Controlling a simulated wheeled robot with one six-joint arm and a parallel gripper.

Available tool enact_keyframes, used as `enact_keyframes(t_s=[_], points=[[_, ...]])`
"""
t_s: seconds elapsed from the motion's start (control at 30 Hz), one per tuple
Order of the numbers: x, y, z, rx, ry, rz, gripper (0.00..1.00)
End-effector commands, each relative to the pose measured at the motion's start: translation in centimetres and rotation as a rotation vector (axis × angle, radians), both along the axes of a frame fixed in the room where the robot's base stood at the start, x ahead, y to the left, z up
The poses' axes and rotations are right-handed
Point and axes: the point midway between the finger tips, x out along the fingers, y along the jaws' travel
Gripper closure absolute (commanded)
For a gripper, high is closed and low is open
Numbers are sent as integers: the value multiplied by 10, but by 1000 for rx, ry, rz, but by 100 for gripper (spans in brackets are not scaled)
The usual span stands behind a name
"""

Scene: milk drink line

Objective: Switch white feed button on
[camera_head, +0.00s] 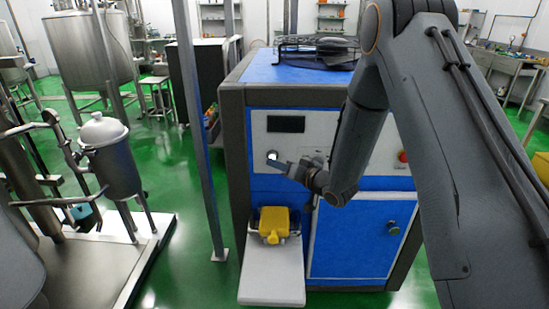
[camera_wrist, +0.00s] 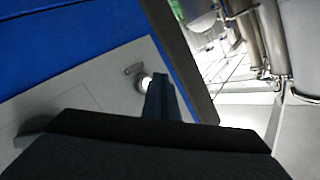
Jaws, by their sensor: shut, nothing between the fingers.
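The white feed button (camera_head: 271,155) is a small round white button at the left of the machine's light front panel. In the wrist view the white button (camera_wrist: 146,83) shows as a bright white spot in a grey ring, partly hidden behind my finger. My gripper (camera_head: 274,163) is shut and empty, with its tip right at the button in the head view. In the wrist view my gripper (camera_wrist: 158,82) overlaps the button's edge. I cannot tell whether the tip touches the button or whether it is pressed in.
A yellow container (camera_head: 274,223) sits in the opening below, above a white chute (camera_head: 272,275). A metal post (camera_head: 200,140) stands left of the machine.

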Motion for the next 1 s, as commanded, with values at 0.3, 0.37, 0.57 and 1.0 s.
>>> enact_keyframes(t_s=[0.3, 0.37, 0.57, 1.0], points=[[-10, 0, 0, 1, 2, 0, 100], [-15, 1, 1, 0, 2, 0, 100], [-34, 1, 1, 0, 2, 0, 100], [-60, 2, 0, 0, -1, -1, 100]])
